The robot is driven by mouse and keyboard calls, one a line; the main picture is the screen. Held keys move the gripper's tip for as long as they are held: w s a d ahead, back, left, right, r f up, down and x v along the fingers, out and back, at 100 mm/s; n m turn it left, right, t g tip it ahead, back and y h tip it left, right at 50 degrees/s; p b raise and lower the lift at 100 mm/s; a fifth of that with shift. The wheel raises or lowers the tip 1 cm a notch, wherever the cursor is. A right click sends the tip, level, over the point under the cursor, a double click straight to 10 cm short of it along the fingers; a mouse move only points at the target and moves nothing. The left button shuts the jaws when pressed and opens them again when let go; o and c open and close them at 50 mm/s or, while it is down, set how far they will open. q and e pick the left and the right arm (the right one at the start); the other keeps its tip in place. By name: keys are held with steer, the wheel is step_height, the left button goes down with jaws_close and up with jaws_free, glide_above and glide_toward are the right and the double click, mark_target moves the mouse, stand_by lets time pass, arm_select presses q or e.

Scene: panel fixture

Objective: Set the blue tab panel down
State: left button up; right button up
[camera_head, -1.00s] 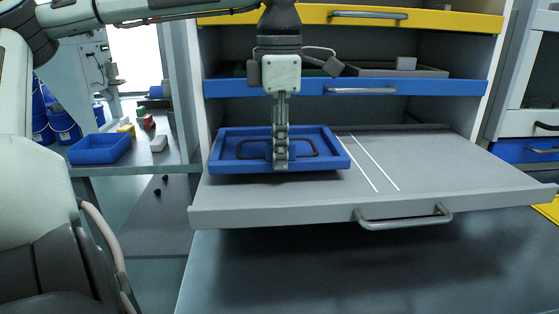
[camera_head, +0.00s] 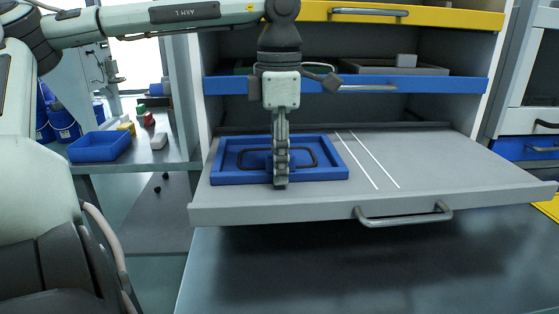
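The blue tab panel (camera_head: 332,168) is a shallow blue rectangle with a raised rim and a dark loop outline on its face. It lies level at the left part of the grey pull-out shelf (camera_head: 450,180) and appears to rest on it; any thin gap below is hard to see. My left gripper (camera_head: 280,182) points straight down over the panel's middle. Its fingers are seen edge-on and look shut on the panel's tab, which they mostly hide. My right gripper is not in view.
Two white lines (camera_head: 368,160) cross the shelf just right of the panel. Right of them the shelf is clear. A blue drawer (camera_head: 440,86) and a yellow drawer (camera_head: 460,20) are above. A blue bin (camera_head: 100,147) stands on a side table at left.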

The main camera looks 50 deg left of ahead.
arm_select(q)
steer(key=shift+r, duration=0.1)
steer(key=shift+r, duration=0.3)
step_height(320, 180, up, 12)
steer(key=shift+f, duration=0.25)
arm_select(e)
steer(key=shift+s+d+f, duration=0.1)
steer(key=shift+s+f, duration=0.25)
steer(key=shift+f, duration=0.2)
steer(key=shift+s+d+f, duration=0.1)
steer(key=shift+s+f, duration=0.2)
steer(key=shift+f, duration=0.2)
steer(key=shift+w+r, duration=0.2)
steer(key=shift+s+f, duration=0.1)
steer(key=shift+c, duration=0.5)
